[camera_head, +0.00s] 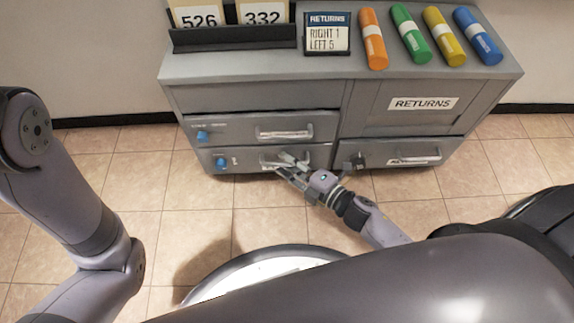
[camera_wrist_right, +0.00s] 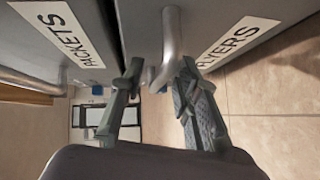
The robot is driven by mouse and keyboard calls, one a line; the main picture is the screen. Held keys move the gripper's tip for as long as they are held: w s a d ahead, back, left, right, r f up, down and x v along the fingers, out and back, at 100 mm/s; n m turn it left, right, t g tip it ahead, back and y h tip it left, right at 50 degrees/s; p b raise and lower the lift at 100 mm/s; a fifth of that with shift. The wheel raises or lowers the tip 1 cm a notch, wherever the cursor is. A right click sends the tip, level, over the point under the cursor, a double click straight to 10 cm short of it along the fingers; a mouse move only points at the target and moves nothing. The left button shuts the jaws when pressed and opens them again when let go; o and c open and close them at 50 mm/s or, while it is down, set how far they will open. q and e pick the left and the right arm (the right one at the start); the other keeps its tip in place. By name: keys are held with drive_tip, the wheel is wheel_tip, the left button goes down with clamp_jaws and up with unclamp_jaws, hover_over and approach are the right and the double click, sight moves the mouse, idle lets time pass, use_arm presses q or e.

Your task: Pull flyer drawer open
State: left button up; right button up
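The flyer drawer (camera_head: 246,157) is the lower left drawer of the grey cabinet and looks shut in the head view. Its label reads "FLYERS" in the right wrist view (camera_wrist_right: 238,40). A pale bar handle (camera_wrist_right: 170,45) stands out from its front. My right gripper (camera_head: 292,166) is at this handle, partly covering it in the head view. In the right wrist view, my right gripper (camera_wrist_right: 160,72) has its fingers apart, one on each side of the handle; I cannot tell if either touches it. My left arm shows at left, but its gripper is outside the view.
The packets drawer (camera_head: 240,131) is above, with its own handle. A returns door (camera_head: 421,103) and another drawer (camera_head: 375,155) are at right. Tiled floor (camera_head: 180,185) in front is clear.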

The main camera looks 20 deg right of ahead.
drive_tip(key=shift+w+a, duration=0.15)
drive_tip(key=shift+w, duration=0.15)
drive_tip(key=shift+c, duration=0.4)
clamp_jaws()
idle(0.4)
